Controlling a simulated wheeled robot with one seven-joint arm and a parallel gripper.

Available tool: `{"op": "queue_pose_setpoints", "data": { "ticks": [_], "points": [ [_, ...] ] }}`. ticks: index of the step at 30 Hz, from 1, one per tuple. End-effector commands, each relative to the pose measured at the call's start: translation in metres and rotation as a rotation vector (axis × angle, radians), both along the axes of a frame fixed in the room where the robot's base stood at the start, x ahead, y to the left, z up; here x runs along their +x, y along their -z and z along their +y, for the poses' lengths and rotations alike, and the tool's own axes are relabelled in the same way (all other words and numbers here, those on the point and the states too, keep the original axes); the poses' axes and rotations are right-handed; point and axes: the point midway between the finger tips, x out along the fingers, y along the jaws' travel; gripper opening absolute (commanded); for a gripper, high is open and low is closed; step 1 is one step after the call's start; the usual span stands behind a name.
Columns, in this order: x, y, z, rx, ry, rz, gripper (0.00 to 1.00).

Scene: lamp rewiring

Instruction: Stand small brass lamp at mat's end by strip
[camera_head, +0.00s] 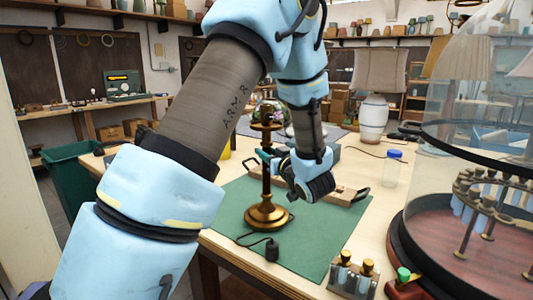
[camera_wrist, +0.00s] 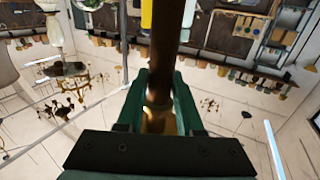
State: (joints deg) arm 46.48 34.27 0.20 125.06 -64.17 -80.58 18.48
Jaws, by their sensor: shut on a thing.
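The small brass lamp (camera_head: 267,213) is upright over the front part of the green mat (camera_head: 315,245). It has a round stepped base, a thin dark stem and no shade. Whether its base touches the mat, I cannot tell. Its black cord and plug (camera_head: 271,250) lie on the mat in front of it. My gripper (camera_head: 264,157) comes from the right and is shut on the stem, below the lamp's top. In the wrist view the green fingers (camera_wrist: 160,105) close around the stem (camera_wrist: 165,50). I cannot make out a strip for certain.
A wooden tray with black handles (camera_head: 345,195) lies at the mat's back right. A blue-capped jar (camera_head: 392,170) stands right of the mat. A rack with brass fittings (camera_head: 353,275) is at the front right, beside a large glass dome (camera_head: 480,170). The mat's front right is bare.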

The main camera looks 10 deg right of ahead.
Motion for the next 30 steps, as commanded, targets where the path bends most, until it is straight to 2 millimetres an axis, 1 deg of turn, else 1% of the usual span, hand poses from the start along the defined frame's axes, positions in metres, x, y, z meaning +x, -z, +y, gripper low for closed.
{"op": "queue_pose_setpoints", "data": {
  "ticks": [8,30],
  "points": [
    [0.001,-0.01,0.0,-0.001,-0.001,-0.006,0.0],
    [0.0,-0.045,0.0,-0.001,-0.001,-0.006,0.0]
  ]
}}
